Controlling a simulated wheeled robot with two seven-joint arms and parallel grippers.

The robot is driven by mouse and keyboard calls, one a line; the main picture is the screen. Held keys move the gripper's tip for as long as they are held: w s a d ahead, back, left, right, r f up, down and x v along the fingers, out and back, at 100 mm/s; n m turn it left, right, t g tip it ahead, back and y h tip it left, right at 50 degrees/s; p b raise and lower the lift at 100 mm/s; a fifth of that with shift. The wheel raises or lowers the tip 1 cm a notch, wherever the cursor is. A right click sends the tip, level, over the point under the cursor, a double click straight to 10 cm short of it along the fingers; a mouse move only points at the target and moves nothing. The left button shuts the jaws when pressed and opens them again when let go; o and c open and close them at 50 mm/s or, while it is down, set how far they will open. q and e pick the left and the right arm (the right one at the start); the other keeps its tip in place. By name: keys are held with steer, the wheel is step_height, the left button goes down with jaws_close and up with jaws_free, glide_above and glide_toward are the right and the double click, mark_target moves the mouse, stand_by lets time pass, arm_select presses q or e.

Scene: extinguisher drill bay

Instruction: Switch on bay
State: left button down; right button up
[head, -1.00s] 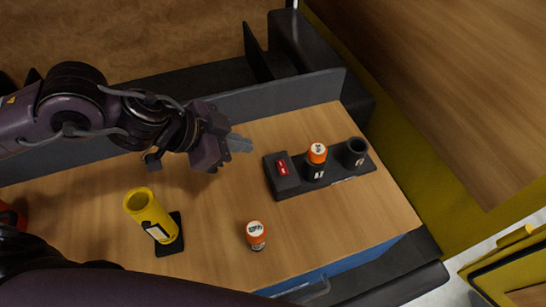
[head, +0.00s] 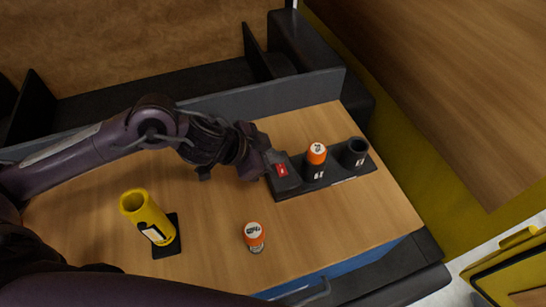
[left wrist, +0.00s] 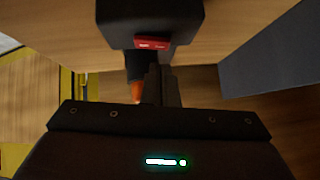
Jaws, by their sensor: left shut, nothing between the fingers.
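The bay is a dark base (head: 347,178) on the right of the wooden table. Its left end is a raised block with a red switch (head: 282,170), which also shows in the left wrist view (left wrist: 152,43). I cannot tell the switch's position. My left gripper (head: 271,160) is shut and empty, right beside the block's left edge; I cannot tell if it touches. Its fingers show in the left wrist view (left wrist: 161,84), close to the switch block. My right gripper is not in view.
An orange-capped canister (head: 316,155) stands in the bay's middle cup; the right cup (head: 355,151) looks empty. Another orange-topped canister (head: 254,236) stands on the table's front. A yellow tube (head: 147,213) leans on a black base. A grey panel (head: 215,109) runs behind the table.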

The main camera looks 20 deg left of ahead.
arm_select(q)
steer(key=shift+w+a+f, duration=0.1)
steer(key=shift+a+f, duration=0.05)
steer(key=shift+f, duration=0.7)
